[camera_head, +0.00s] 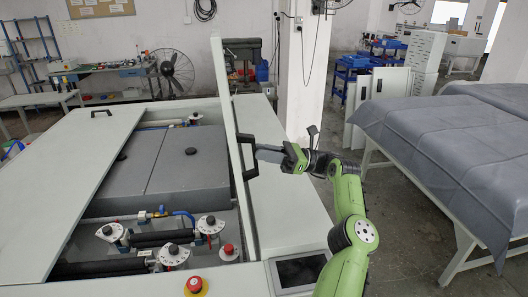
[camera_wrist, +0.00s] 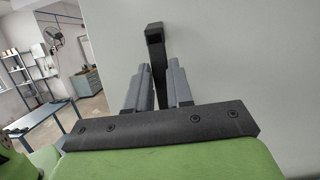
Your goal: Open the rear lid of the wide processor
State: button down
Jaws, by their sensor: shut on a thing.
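The wide processor (camera_head: 290,205) is a large pale cabinet filling the left and middle of the head view. One lid (camera_head: 228,130) stands upright, almost edge-on, with a black bar handle (camera_head: 242,158) on its right face. My gripper (camera_head: 258,153) is at this handle from the right and is shut on it. In the wrist view the grey fingers of my gripper (camera_wrist: 157,78) lie either side of the black handle (camera_wrist: 154,40), against the pale lid face (camera_wrist: 240,70). The fingertip contact is partly hidden.
Another lid (camera_head: 75,165) lies flat at left with its own black handle (camera_head: 101,112). Grey covers (camera_head: 175,160), rollers and knobs show inside the open bay. A red button (camera_head: 195,284) and dark screen (camera_head: 298,270) are at the front. A cloth-covered table (camera_head: 445,130) stands right.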

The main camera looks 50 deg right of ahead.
jog(key=shift+w+a+f, duration=0.1)
jog(key=shift+f, duration=0.1)
jog(key=c, duration=1.3)
grip_release()
jog(key=shift+c, duration=0.2)
jog(key=o, duration=0.3)
jog(key=shift+w+a, duration=0.15)
jog(key=shift+a, duration=0.05)
jog(key=shift+o, duration=0.2)
jog(key=shift+s+d+r, duration=0.15)
jog(key=shift+s+d, duration=0.05)
jog(key=shift+d, duration=0.05)
jog(key=shift+w+a, duration=0.1)
jog(key=shift+a, duration=0.05)
jog(key=shift+w, duration=0.1)
